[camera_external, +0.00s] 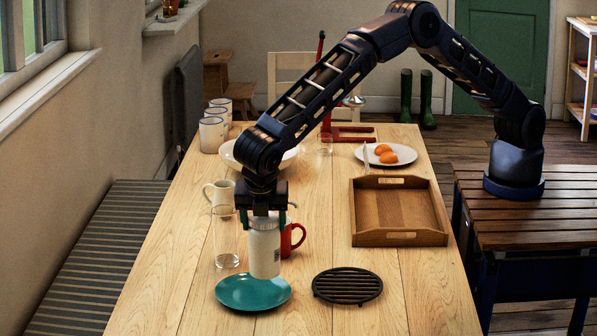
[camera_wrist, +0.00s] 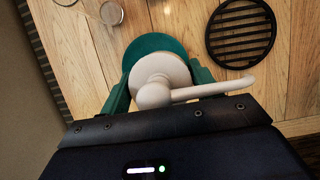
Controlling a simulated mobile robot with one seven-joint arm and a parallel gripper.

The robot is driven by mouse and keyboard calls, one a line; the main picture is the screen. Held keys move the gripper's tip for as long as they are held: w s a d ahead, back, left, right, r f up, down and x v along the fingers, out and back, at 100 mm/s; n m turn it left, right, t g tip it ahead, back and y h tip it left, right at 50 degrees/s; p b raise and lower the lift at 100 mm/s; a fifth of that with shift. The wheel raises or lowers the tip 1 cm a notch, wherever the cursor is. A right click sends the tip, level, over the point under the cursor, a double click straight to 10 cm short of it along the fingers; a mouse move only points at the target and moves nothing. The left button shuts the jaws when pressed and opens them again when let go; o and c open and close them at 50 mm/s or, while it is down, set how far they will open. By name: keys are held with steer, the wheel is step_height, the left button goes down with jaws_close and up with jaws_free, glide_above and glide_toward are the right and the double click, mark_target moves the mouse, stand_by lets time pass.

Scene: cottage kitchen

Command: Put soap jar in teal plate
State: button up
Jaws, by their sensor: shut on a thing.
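The soap jar (camera_external: 264,250) is a white cylinder with a label. My gripper (camera_external: 263,206) is shut on its upper part and holds it upright. In the external view the jar's lower end overlaps the back part of the teal plate (camera_external: 240,294); I cannot tell how high it hangs. In the wrist view the jar's white pump top (camera_wrist: 160,80) shows between the green fingers of my gripper (camera_wrist: 158,85). The teal plate (camera_wrist: 150,44) shows partly behind the jar there; the rest of it is hidden.
A red mug (camera_external: 291,238) stands just behind the jar, and a clear glass (camera_external: 226,238) and a cream jug (camera_external: 219,192) stand to the left. A black round trivet (camera_external: 347,286) lies right of the plate. A wooden tray (camera_external: 398,238) is farther right. The table front is clear.

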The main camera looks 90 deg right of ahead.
mark_target(264, 244)
steer(key=shift+f, duration=3)
steer(key=o, duration=1.8)
steer(key=shift+o, duration=0.2)
steer(key=v, duration=1.2)
steer(key=shift+a, duration=0.1)
